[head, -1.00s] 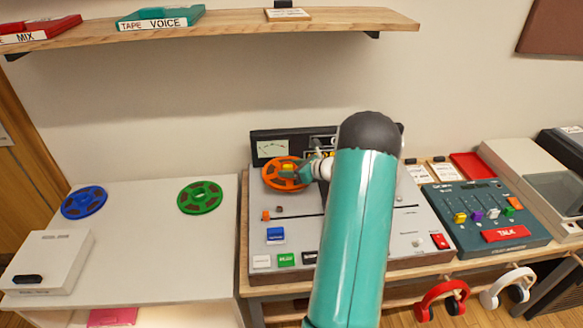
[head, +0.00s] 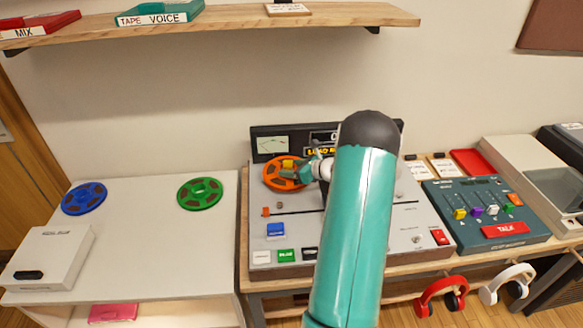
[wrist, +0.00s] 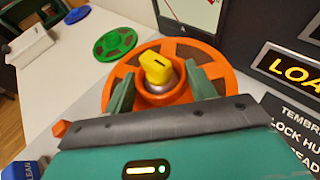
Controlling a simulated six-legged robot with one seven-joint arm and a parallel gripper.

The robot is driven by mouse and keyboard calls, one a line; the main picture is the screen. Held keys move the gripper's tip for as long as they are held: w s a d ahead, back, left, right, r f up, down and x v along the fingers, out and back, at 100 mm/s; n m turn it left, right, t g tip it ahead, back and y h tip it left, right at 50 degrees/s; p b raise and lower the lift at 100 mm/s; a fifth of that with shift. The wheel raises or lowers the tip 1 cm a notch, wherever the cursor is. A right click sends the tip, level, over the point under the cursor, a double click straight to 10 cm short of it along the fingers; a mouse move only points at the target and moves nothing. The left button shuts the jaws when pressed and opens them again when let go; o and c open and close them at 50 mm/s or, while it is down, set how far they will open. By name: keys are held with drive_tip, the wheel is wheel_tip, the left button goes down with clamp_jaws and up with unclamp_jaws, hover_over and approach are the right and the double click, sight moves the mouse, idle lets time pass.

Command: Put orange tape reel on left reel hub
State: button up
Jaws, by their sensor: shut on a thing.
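The orange tape reel (head: 276,182) is at the upper left of the tape machine (head: 410,222), at the left hub's place. In the wrist view the orange reel (wrist: 214,60) lies around a hub with a yellow top (wrist: 157,68), which rises through its centre. My gripper (head: 298,174) is over the reel's near side. In the wrist view my gripper (wrist: 165,95) has its two fingers shut on the reel's raised centre ring. Whether the reel rests fully on the deck is hidden. My arm covers the right part of the machine.
A blue reel (head: 84,198) and a green reel (head: 200,193) lie on the white table to the left. A mixer (head: 485,212) stands to the right of the machine. A wooden shelf (head: 230,32) is above. Headphones (head: 440,290) hang below the front edge.

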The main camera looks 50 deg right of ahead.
drive_tip(key=shift+f, duration=0.25)
drive_tip(key=o, duration=1.3)
drive_tip(key=v, duration=1.3)
drive_tip(key=shift+s, duration=0.4)
drive_tip(key=shift+r, duration=0.1)
